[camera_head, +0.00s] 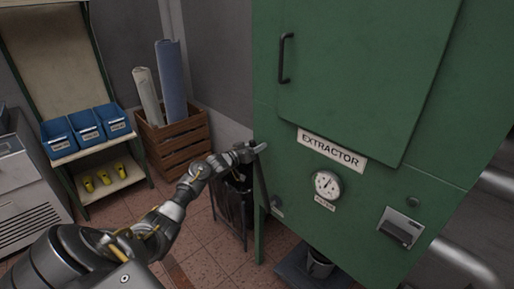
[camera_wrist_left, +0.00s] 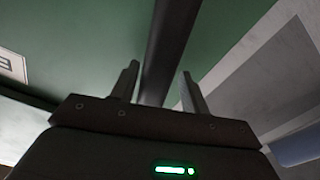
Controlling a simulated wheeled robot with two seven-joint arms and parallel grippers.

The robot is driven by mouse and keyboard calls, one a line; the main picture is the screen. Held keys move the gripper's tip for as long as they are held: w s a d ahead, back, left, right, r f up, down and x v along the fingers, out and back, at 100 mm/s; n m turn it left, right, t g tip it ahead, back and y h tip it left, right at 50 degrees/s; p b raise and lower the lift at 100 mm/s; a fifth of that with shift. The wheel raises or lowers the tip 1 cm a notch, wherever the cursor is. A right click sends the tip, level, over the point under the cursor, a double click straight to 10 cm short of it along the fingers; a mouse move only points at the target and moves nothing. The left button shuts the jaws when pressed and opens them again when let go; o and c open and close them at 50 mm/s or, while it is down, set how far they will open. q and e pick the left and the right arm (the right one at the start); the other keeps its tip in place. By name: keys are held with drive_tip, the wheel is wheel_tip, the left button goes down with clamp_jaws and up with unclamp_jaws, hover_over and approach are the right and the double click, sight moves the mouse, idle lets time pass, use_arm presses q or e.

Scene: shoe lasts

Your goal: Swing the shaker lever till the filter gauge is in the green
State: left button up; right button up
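The green extractor cabinet (camera_head: 290,110) fills the right half of the head view. Its round white filter gauge (camera_head: 327,184) sits under the EXTRACTOR label; the needle and any green zone are too small to read. The shaker lever (camera_head: 262,182), a dark bar, stands near upright at the cabinet's left edge. My left gripper (camera_head: 250,150) is at the lever's upper end. In the left wrist view the lever (camera_wrist_left: 168,45) runs between my two fingers (camera_wrist_left: 158,92), which stand apart with a visible gap beside the bar. My right gripper is out of view.
A dark bin (camera_head: 232,205) stands beside the cabinet below my left arm. A wooden crate (camera_head: 178,145) with rolls stands behind. A shelf with blue bins (camera_head: 88,132) is at left. A bucket (camera_head: 320,264) sits under the cabinet. The tiled floor between is mostly clear.

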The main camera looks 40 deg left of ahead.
use_arm(q)
drive_tip(key=shift+d, duration=0.15)
drive_tip(key=shift+s, duration=0.45)
drive_tip(key=s+a+b, duration=0.1)
drive_tip(key=s+b, duration=0.1)
drive_tip(key=s, duration=0.7)
drive_tip(key=shift+s+a, duration=0.3)
drive_tip(key=shift+s, duration=0.1)
